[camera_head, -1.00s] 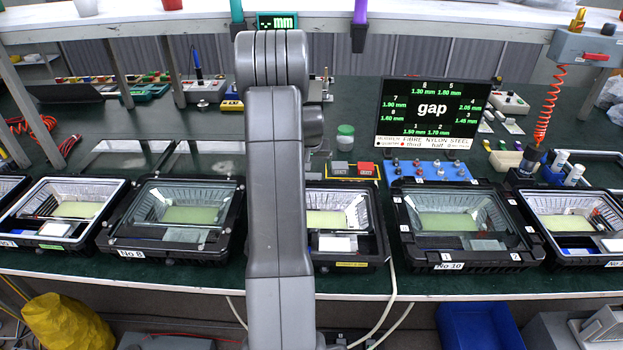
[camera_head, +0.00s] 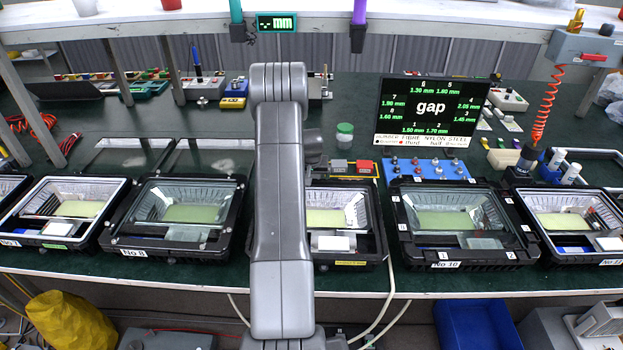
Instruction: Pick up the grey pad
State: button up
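I cannot tell for sure which thing is the grey pad. A flat grey piece (camera_head: 484,243) lies at the front inside the glass-covered housing No 10 (camera_head: 408,252). A similar greyish piece (camera_head: 186,234) shows at the front of housing No 8 (camera_head: 122,243). A whitish block (camera_head: 333,243) sits in the open middle housing (camera_head: 374,255). My grey arm stands upright in the picture's middle and covers the left part of that housing. My gripper does not show; any part of it behind the arm is hidden.
A gap screen (camera_head: 432,105) stands behind housing No 10. A blue tray of small knobs (camera_head: 428,172) and a green-lidded jar (camera_head: 344,132) lie behind the housings. A shelf (camera_head: 330,28) with hanging tools crosses above.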

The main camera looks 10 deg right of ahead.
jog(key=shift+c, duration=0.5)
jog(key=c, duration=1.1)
